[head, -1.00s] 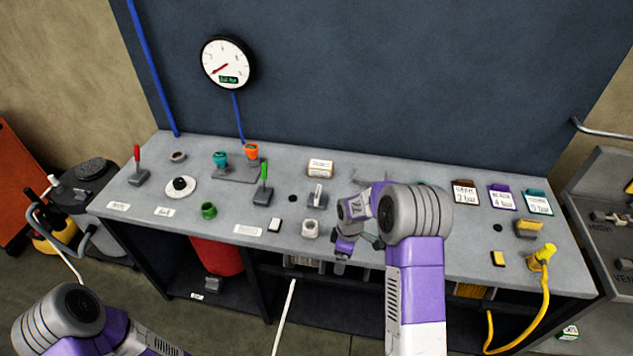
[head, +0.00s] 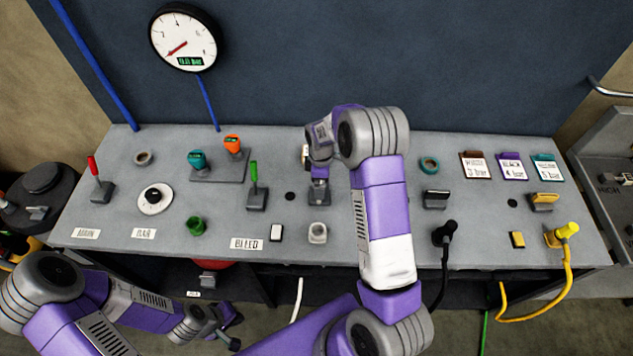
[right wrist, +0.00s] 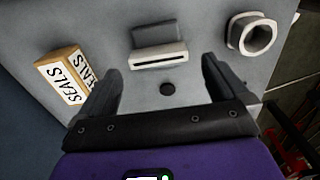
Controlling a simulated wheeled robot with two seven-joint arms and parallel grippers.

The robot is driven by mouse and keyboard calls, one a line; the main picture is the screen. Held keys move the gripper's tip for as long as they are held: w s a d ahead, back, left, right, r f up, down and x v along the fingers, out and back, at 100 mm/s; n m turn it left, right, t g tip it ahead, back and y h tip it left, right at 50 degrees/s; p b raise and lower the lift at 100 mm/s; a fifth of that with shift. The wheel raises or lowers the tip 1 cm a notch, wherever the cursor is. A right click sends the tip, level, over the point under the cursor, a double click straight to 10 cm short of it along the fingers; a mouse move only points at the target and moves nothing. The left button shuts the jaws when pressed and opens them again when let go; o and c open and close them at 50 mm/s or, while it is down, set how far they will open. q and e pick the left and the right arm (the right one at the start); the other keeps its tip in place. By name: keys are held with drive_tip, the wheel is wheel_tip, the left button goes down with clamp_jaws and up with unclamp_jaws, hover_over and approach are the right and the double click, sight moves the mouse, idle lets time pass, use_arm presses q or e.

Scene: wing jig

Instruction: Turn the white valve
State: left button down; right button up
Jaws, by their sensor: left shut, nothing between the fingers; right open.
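The white valve (right wrist: 158,56), a grey block with a flat white handle, stands on the bench in the right wrist view. In the head view my right gripper (head: 319,178) is above it and hides most of it. In the right wrist view the open fingers of my right gripper (right wrist: 163,68) point toward the valve, one on each side, with nothing held. I cannot tell whether they touch the handle. My left gripper (head: 230,328) is shut and empty, low in front of the bench at the left.
A white cup (head: 318,233) stands in front of the valve, and a SEALS box (right wrist: 66,76) behind it. A green-handled lever (head: 255,190) is to its left. A grey block (head: 435,199) and a black plug (head: 444,234) are to the right. A gauge (head: 185,38) hangs behind.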

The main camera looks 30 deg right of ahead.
drive_tip(key=f, duration=0.4)
drive_tip(key=shift+w+f, duration=0.2)
drive_tip(key=shift+f, duration=0.35)
drive_tip(key=shift+s+f, duration=0.1)
drive_tip(key=shift+f, duration=0.05)
drive_tip(key=c, duration=0.8)
drive_tip(key=shift+c, duration=0.2)
